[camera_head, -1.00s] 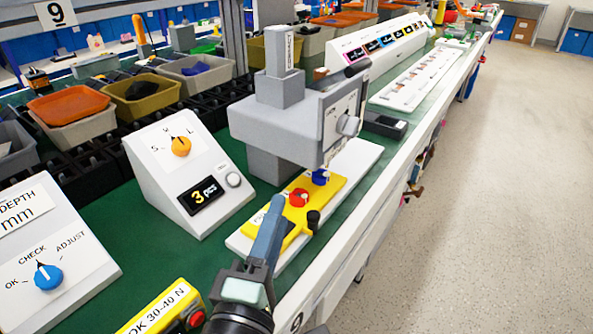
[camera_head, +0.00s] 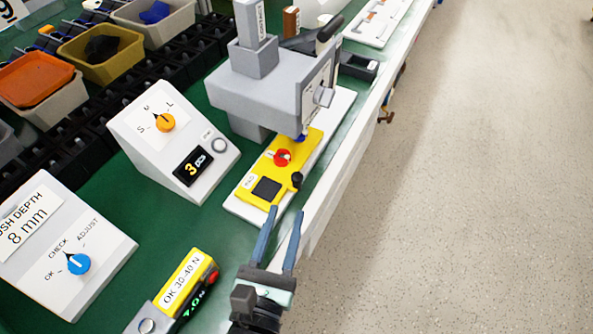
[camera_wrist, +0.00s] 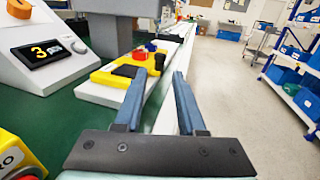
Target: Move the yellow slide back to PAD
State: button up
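The yellow slide (camera_head: 293,152) lies on a white base (camera_head: 251,212) under the grey press (camera_head: 262,95). It carries a black square pad (camera_head: 267,188), a red round part (camera_head: 283,157) and a black knob (camera_head: 296,179). A blue piece (camera_head: 301,137) shows at its far end, under the press. A label at the slide's near end is too small to read surely. My gripper (camera_head: 287,224) is open and empty, in front of the slide and apart from it. In the wrist view the slide (camera_wrist: 118,74) and black knob (camera_wrist: 160,61) show just beyond my open fingers (camera_wrist: 161,80).
A white box with an orange dial (camera_head: 165,122) stands left of the press. A yellow force gauge (camera_head: 187,278) lies near my gripper's left. A panel with a blue dial (camera_head: 78,263) stands at lower left. The bench edge and open floor (camera_head: 450,200) are on the right.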

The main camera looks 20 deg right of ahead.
aim_at(296, 183)
jog(key=x, duration=0.9)
grip_shut()
dwell(1.2)
